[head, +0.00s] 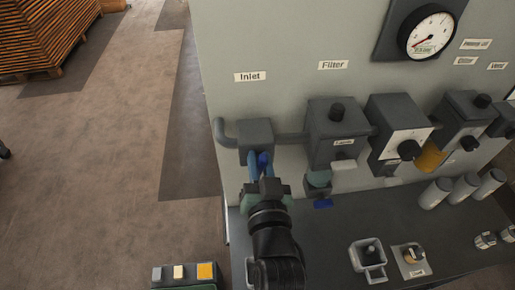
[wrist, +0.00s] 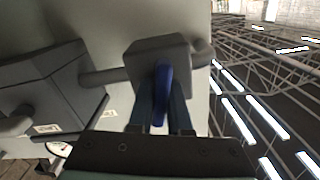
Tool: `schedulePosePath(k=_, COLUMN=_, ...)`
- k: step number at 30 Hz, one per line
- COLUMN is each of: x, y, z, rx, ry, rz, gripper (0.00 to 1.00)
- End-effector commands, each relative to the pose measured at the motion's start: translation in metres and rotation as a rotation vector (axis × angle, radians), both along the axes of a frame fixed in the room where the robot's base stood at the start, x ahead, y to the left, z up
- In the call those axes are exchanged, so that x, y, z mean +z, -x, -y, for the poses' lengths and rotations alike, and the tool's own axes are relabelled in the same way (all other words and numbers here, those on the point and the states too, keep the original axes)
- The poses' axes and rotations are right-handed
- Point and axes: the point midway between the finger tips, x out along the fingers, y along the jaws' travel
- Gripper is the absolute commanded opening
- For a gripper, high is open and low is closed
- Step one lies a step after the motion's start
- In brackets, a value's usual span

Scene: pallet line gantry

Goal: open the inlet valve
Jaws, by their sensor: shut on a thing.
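The inlet valve is a dark grey block (head: 256,133) under the "Inlet" label (head: 250,77) on the grey panel; it also shows in the wrist view (wrist: 157,50). Its blue handle (wrist: 161,94) stands out from the block's front and shows in the head view (head: 264,160). My gripper (head: 260,168) is in front of the valve, with its two fingers on either side of the handle. In the wrist view my gripper (wrist: 160,105) is shut on the blue handle. The handle's far end is partly hidden by the fingers.
The filter block (head: 334,133) sits to the right, joined by a pipe. A pressure gauge (head: 428,33) is above right. A dark bench (head: 320,243) below carries several cylinders and fittings. A button box (head: 185,275) is at lower left. Floor at left is open.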

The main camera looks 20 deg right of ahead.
Motion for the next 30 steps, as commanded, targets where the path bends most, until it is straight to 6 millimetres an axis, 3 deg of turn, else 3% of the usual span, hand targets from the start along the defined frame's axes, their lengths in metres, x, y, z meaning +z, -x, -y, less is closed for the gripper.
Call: schedulePosePath(k=30, x=-0.0031, y=0.0015, z=0.0046, rx=-0.002, ry=-0.923, rz=0.264, gripper=0.00)
